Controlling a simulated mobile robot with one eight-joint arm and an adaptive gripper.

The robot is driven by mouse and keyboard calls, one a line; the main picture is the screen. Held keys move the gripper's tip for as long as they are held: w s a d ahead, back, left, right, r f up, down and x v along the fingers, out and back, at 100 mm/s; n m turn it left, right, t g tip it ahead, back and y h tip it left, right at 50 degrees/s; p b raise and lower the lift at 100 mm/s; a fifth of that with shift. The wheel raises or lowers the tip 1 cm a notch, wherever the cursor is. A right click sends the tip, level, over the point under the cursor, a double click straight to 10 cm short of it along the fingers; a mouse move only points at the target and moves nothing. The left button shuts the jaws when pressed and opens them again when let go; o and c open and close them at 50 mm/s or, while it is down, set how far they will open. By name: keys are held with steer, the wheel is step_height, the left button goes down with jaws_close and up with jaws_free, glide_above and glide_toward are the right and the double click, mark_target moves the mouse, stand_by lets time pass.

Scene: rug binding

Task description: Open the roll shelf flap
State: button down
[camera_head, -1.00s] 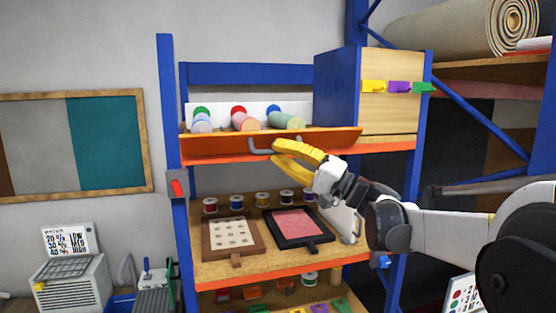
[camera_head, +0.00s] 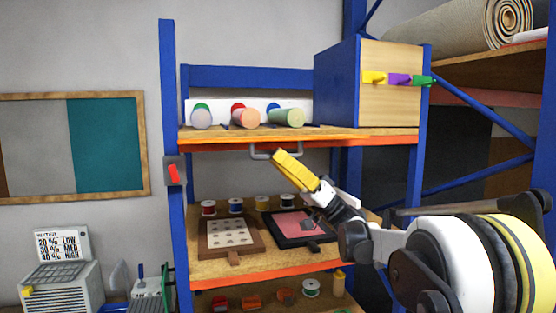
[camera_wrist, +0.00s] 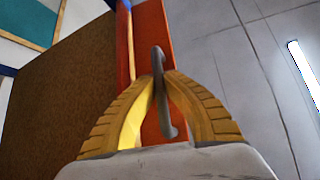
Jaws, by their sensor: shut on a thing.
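The orange roll shelf flap (camera_wrist: 150,35) runs along the front of the upper shelf. In the head view it shows only as a thin orange edge (camera_head: 225,143), so its exact angle is hard to tell. A grey bar handle (camera_head: 262,153) sticks out below this edge; it also shows in the wrist view (camera_wrist: 158,85). My gripper (camera_head: 283,158) has yellow ribbed fingers (camera_wrist: 160,85) closed around the handle. Behind the flap, several pastel rolls (camera_head: 246,118) lie on the shelf with their round ends facing out.
A blue-sided wooden box (camera_head: 390,105) with coloured clips stands on the right of the upper shelf. Below are spools (camera_head: 235,205), a dotted board (camera_head: 228,233) and a pink-topped board (camera_head: 290,224). A blue post (camera_head: 168,100) with a red switch (camera_head: 173,174) stands left.

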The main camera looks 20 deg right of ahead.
steer(key=shift+w+f+n+g, duration=0.15)
steer(key=shift+n+g, duration=0.25)
steer(key=shift+n, duration=0.2)
steer(key=c, duration=1.5)
jaws_free()
steer(key=shift+o, duration=0.2)
steer(key=v, duration=1.2)
steer(key=shift+a, duration=0.15)
steer(key=shift+w+f, duration=0.1)
steer(key=shift+f, duration=0.05)
